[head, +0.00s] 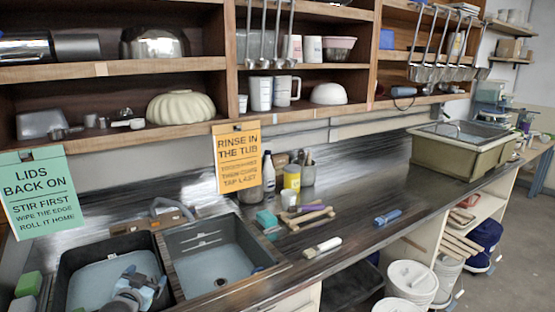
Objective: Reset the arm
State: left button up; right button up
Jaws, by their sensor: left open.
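My left gripper (148,284) is at the bottom left of the head view, over the left basin (70,268) of the sink. It looks open, and I see nothing held between its fingers. Part of my left arm shows below it at the picture's lower edge. My right gripper is not in view.
A brush (322,247), a blue-handled tool (387,217) and a yellow jar (291,177) are on the dark counter. Hanging ladles (263,40), an orange sign (238,158) and a green sign (40,193) hang from the shelves.

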pick_arm(q)
jog(key=shift+g+h, duration=0.5)
jog(key=shift+g, duration=0.1)
jog(key=s+d+f, duration=0.1)
jog(key=s+f, duration=0.1)
jog(key=s, duration=0.1)
jog(key=s+d+f, duration=0.2)
jog(key=f, duration=0.1)
jog(key=s+d+f, duration=0.2)
jog(key=s, duration=0.1)
jog(key=shift+s+f, duration=0.35)
jog(key=s+d+f+g, duration=0.1)
jog(key=s+d+f, duration=0.2)
jog(key=s, duration=0.7)
jog(key=s+d+f+g+h, duration=0.1)
jog(key=s+d+f, duration=0.2)
jog(key=s, duration=0.7)
jog(key=s+d+f+g+h, duration=0.1)
jog(key=s+d+f, duration=0.2)
jog(key=s+d, duration=0.3)
jog(key=s, duration=0.5)
jog(key=shift+n+g, duration=0.3)
jog(key=shift+n, duration=0.1)
jog(key=shift+f, duration=0.1)
